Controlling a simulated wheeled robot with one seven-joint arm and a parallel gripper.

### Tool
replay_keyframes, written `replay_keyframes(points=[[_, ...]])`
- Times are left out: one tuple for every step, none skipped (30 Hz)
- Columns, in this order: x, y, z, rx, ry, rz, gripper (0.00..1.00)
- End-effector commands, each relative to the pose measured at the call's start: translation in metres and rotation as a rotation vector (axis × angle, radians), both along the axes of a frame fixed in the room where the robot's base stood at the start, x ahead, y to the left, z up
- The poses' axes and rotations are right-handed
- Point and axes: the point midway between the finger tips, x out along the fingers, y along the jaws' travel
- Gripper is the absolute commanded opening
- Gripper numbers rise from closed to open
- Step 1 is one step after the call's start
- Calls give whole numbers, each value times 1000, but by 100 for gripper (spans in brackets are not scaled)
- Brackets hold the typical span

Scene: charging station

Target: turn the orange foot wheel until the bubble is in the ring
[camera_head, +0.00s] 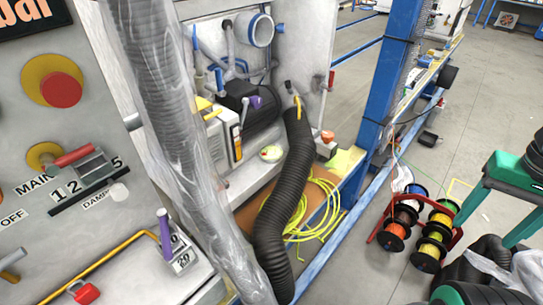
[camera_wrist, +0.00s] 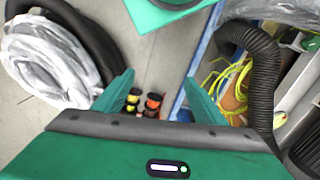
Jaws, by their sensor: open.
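A small round dial with a pale face and green-yellow colour (camera_head: 271,153) sits on the grey ledge in the head view; it may be the bubble level, but the bubble and ring are too small to read. A small orange knob (camera_head: 327,136) tops a grey block right of the black hose; it may be the foot wheel, but I cannot be sure. My gripper (camera_wrist: 160,78) is open and empty in the wrist view, its green fingers spread above the floor, away from the ledge. Neither part is touched by it.
A ribbed black hose (camera_head: 285,195) and a plastic-wrapped hose (camera_head: 175,120) hang before the ledge. A yellow cable coil (camera_head: 310,215) lies below. A rack of cable reels (camera_head: 415,220) stands on the floor. A blue post (camera_head: 389,80) rises beyond. Grey floor at right is partly clear.

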Motion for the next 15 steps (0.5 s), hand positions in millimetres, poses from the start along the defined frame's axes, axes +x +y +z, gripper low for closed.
replay_keyframes(points=[[0, 0, 0, 0, 0, 0, 65], [0, 0, 0, 0, 0, 0, 65], [0, 0, 0, 0, 0, 0, 65], [0, 0, 0, 0, 0, 0, 65], [0, 0, 0, 0, 0, 0, 65], [-5, 0, 3, 0, -6, 0, 65], [-9, 0, 5, -1, -13, -1, 65], [-7, -1, 5, -2, -15, -3, 65], [-3, -2, 6, -5, -16, -8, 65], [3, -2, 6, -8, -16, -12, 65], [10, -3, 5, -9, -17, -15, 65], [21, -4, 4, -13, -18, -22, 65], [31, -5, 3, -14, -20, -28, 65], [41, -6, 2, -16, -23, -34, 65], [55, -6, 0, -16, -26, -43, 65]])
